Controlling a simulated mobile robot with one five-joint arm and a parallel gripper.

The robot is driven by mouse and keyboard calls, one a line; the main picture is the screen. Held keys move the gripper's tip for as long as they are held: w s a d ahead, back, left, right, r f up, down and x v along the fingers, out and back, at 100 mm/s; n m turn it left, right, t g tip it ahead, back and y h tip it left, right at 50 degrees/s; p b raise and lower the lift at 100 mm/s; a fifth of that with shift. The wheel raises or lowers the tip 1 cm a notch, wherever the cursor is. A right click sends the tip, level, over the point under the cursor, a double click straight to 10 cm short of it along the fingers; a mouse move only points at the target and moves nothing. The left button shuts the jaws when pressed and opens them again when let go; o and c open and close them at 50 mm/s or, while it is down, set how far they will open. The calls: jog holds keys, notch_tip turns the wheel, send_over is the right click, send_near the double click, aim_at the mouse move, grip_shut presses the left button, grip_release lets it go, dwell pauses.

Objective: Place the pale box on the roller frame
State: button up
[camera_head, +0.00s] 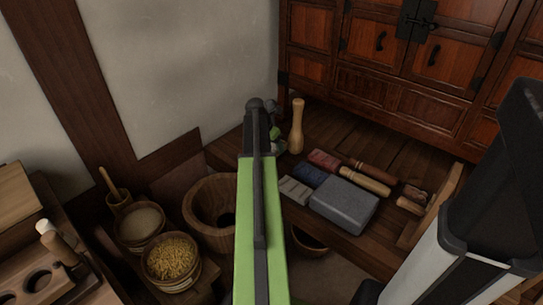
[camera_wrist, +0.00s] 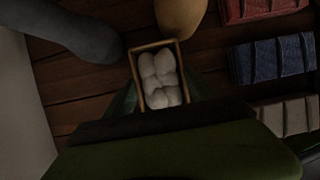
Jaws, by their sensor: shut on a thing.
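A small pale wooden box (camera_wrist: 137,78), open at the top and filled with white rounded lumps, is in the middle of the wrist view. My gripper (camera_wrist: 160,97) is shut on it, with dark green fingers at its two sides. In the head view my gripper (camera_head: 276,133) is beyond the end of my green arm, which hides most of it and the box. The box is over the dark wooden floorboards. I cannot make out with certainty which thing is the roller frame.
A wooden pestle (camera_head: 297,128) stands close to my gripper. Red (camera_head: 324,159), blue (camera_head: 309,175) and pale (camera_head: 294,189) ribbed bundles, a grey block (camera_head: 344,204) and wooden rods (camera_head: 364,181) lie right of my arm. A wooden cabinet (camera_head: 380,100) stands behind; bowls (camera_head: 172,262) crowd the left.

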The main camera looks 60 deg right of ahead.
notch_tip(320, 180, down, 3)
jog(key=shift+r+b, duration=0.1)
jog(key=shift+b, duration=0.6)
jog(key=shift+r, duration=0.2)
jog(key=o, duration=1.5)
jog(key=shift+f, duration=0.1)
jog(key=shift+c, duration=0.2)
